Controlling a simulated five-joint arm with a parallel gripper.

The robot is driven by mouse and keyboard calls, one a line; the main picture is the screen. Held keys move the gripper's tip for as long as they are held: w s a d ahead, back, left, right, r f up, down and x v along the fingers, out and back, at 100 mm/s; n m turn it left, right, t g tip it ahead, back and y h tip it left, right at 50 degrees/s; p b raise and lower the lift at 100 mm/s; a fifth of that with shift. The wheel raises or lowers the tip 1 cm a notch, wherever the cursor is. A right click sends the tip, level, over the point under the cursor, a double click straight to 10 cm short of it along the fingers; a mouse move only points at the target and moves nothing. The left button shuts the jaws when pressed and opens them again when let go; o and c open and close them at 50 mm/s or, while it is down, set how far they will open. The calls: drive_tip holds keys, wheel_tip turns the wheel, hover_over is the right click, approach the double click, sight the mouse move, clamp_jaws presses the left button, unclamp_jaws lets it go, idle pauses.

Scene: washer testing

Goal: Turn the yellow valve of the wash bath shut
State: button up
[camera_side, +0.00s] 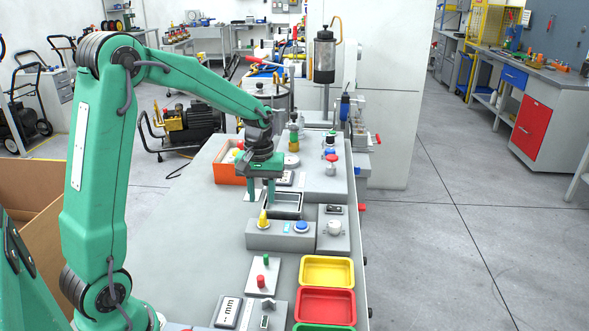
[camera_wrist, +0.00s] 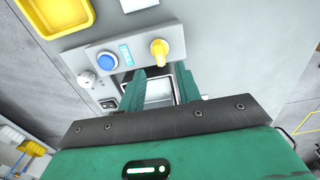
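The yellow valve (camera_side: 263,220) stands on the left end of a grey control box (camera_side: 266,241), beside a blue label and a blue button (camera_side: 301,226). It also shows in the wrist view (camera_wrist: 159,51), near the box's right end. A metal-rimmed bath (camera_side: 284,211) sits directly behind the box. My gripper (camera_side: 261,196) points down close to the bath, on its far side from the front of the table. In the wrist view its two fingers (camera_wrist: 161,76) are apart with nothing between them, short of the valve. The valve's exact angle is hard to tell.
A grey unit with a white knob (camera_side: 334,229) adjoins the box on the right. Yellow (camera_side: 328,258) and red (camera_side: 325,292) trays lie in front. An orange bin (camera_side: 229,176) and another grey panel with coloured knobs (camera_side: 325,182) stand behind. The table's left strip is clear.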

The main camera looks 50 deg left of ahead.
sight(263, 214)
drive_tip(key=shift+f, duration=2.95)
clamp_jaws()
